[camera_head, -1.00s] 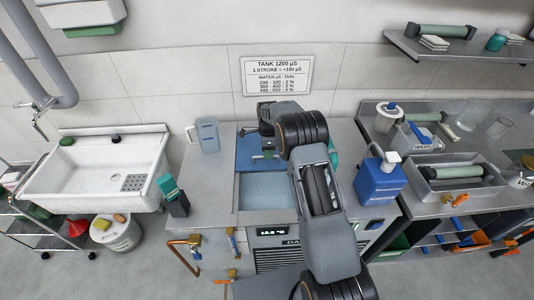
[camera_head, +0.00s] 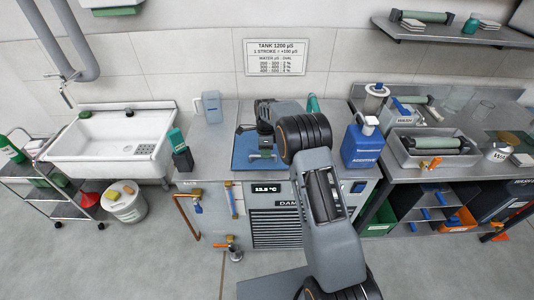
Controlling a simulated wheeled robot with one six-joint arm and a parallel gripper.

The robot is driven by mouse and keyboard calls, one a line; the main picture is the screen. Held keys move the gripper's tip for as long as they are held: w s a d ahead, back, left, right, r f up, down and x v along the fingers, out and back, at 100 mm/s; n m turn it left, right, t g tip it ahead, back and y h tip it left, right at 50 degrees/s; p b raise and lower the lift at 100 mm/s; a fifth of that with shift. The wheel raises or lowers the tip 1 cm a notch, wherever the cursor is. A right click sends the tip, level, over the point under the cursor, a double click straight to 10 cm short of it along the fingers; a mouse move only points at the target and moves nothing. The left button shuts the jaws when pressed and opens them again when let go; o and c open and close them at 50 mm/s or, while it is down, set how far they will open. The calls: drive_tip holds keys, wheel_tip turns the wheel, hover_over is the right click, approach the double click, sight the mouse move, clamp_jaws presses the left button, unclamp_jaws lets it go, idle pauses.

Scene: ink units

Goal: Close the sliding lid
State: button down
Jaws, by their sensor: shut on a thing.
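The blue sliding lid (camera_head: 244,161) lies flat in the top of the steel tank unit, near its front edge. No open water shows in front of it. My gripper (camera_head: 264,147) points down over the lid and is shut on its small greenish handle (camera_head: 262,155). My gripper and arm hide the lid's right part and some of its back edge, so I cannot tell whether any gap is left there.
A clear jug (camera_head: 211,107) stands behind left on the unit, a dark bottle with a teal top (camera_head: 180,150) at its left front. A blue additive canister (camera_head: 361,147) stands to the right. A white sink (camera_head: 110,145) is at the left.

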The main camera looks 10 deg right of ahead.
drive_tip(key=shift+s, duration=0.15)
drive_tip(key=c, duration=1.3)
unclamp_jaws()
drive_tip(key=shift+s, duration=0.15)
drive_tip(key=shift+o, duration=0.7)
drive_tip(key=shift+a, duration=0.1)
wheel_tip(320, 180, up, 14)
drive_tip(key=w, duration=0.2)
drive_tip(key=shift+w+d+f+b, duration=0.25)
drive_tip(key=shift+w+d+b, duration=0.05)
drive_tip(key=shift+w, duration=0.1)
